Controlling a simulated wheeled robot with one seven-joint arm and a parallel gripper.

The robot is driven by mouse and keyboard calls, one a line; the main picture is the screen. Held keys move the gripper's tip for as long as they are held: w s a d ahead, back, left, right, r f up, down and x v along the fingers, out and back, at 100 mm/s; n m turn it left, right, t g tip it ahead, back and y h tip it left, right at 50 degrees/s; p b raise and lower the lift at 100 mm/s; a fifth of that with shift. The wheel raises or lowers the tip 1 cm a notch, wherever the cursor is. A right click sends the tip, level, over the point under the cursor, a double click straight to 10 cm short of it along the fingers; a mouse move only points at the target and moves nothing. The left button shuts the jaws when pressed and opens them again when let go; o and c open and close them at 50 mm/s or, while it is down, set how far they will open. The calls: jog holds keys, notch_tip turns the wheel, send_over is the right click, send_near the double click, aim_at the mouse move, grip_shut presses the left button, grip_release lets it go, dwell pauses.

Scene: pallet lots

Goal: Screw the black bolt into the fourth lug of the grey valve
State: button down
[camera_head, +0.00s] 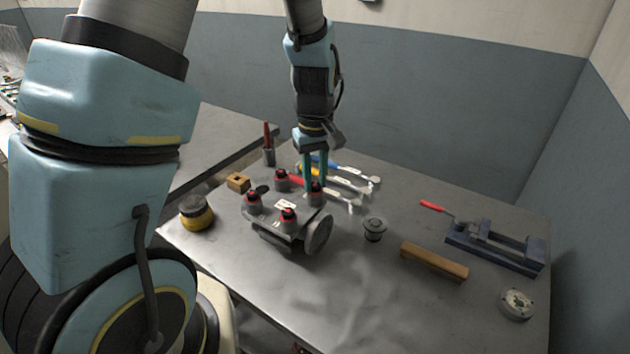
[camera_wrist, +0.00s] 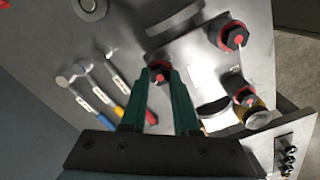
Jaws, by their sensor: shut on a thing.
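The grey valve (camera_head: 272,222) lies on the steel table, with red-ringed black bolt heads at its lugs. It also shows in the wrist view (camera_wrist: 195,52). My gripper (camera_head: 315,184) points down over the back right lug, its green fingers shut on the black bolt (camera_head: 316,188) there. In the wrist view the fingertips (camera_wrist: 171,72) close at that bolt (camera_wrist: 160,73), which sits upright at the lug. How deep it sits is hidden.
Wrenches (camera_head: 345,185) lie behind the valve. A yellow-black jar (camera_head: 197,213) and wooden block (camera_head: 238,182) stand left. A dark round part (camera_head: 375,229), wooden bar (camera_head: 433,261), blue vise (camera_head: 495,247) and grey disc (camera_head: 517,303) lie right. The front table is clear.

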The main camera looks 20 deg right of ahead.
jog(key=m, duration=0.3)
jog(key=shift+m, duration=0.4)
jog(key=m, duration=0.5)
jog(key=m+p, duration=0.2)
jog(key=m, duration=0.4)
jog(key=shift+r, duration=0.2)
jog(key=shift+m+p, duration=0.45)
jog(key=shift+m, duration=0.55)
jog(key=shift+f+m+b, duration=0.25)
jog(key=shift+m+b, duration=0.05)
jog(key=shift+m, duration=1)
jog(key=c, duration=0.8)
grip_release()
